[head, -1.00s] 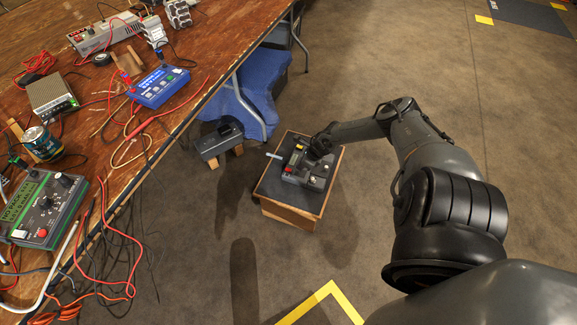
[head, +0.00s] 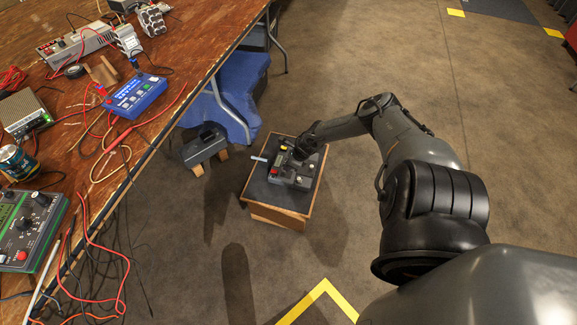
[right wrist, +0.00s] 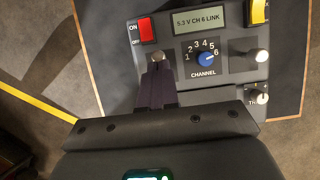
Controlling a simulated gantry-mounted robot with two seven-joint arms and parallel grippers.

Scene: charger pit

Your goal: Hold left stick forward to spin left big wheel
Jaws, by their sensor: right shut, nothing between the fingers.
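The grey controller box (head: 292,178) sits on a dark-topped wooden crate on the floor. In the right wrist view its panel (right wrist: 210,80) shows a red on/off switch (right wrist: 146,31), a display reading "5.3 V CH 6 LINK" (right wrist: 196,20) and a blue channel dial (right wrist: 206,58). A silver stick tip (right wrist: 156,57) shows at the left, just beyond my right gripper (right wrist: 156,72); I cannot tell whether they touch. A right stick (right wrist: 262,56) stands apart. My right gripper is shut and empty, over the controller (head: 300,152). My left gripper is not in view. No big wheel can be made out.
The wooden crate (head: 277,216) stands on open carpet. A grey device on wooden blocks (head: 204,145) is left of it. A cluttered workbench (head: 150,120) with cables fills the left side. Yellow floor tape (head: 322,288) lies in front.

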